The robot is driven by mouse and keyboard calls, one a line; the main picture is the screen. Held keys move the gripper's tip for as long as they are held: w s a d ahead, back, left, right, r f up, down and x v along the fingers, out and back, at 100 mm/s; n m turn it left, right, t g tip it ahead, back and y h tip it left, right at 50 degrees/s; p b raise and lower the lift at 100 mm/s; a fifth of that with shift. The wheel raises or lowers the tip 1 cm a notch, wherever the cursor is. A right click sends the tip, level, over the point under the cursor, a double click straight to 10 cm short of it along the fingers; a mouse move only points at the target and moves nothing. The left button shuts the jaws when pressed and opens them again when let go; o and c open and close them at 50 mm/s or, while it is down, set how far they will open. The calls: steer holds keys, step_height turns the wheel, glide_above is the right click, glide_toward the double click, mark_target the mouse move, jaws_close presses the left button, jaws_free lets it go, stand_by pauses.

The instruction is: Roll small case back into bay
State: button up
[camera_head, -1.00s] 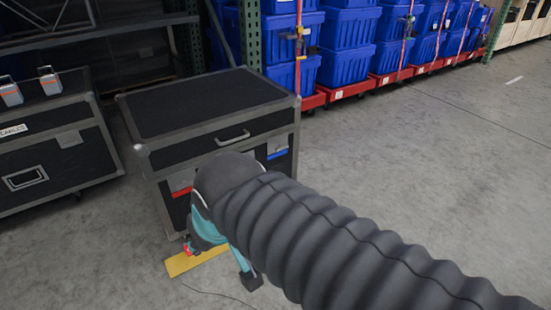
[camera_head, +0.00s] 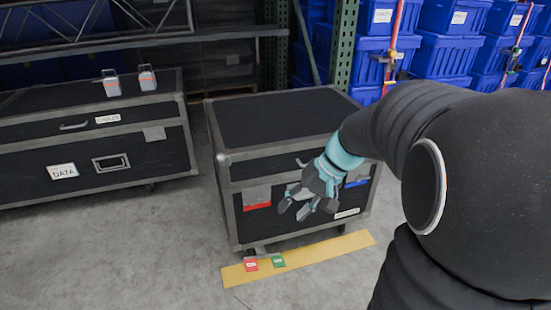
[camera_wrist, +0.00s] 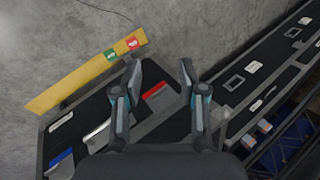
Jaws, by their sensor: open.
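The small case (camera_head: 285,122) is black with grey metal edges and stands on castors on the concrete floor. Its front has a handle, a red-marked latch (camera_head: 257,199) and a blue-marked latch. My gripper (camera_head: 301,212) is in front of this face, open and empty, and hides part of it. In the wrist view my gripper's spread fingers (camera_wrist: 157,72) are over the case front, near the red-marked latch (camera_wrist: 155,91). Whether they touch the case cannot be told. A yellow floor strip (camera_head: 322,255) with a red tag and a green tag (camera_head: 278,261) lies at the case's front lower edge.
A larger black case (camera_head: 75,150) marked DATA stands to the left, with two small grey-orange items (camera_head: 110,84) on top. Rack posts (camera_head: 343,45) and strapped blue totes (camera_head: 447,56) are behind. Bare floor lies in front.

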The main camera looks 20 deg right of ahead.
steer(key=w+d+f+m+t+y, duration=0.3)
steer(key=w+d+f+y, duration=0.2)
steer(key=w+d+f, duration=0.55)
steer(key=w+d+f+m+t+y, duration=0.1)
steer(key=w+d+f+m+t, duration=0.2)
steer(key=d, duration=0.5)
steer(key=w+d+f+m+t, duration=0.1)
steer(key=d+f+t, duration=0.2)
steer(key=d+f, duration=0.35)
steer(key=shift+t, duration=0.3)
steer(key=x, duration=0.8)
steer(key=r+x, duration=0.1)
steer(key=x, duration=0.3)
steer(key=shift+w, duration=0.45)
steer(key=shift+c, duration=0.2)
jaws_close()
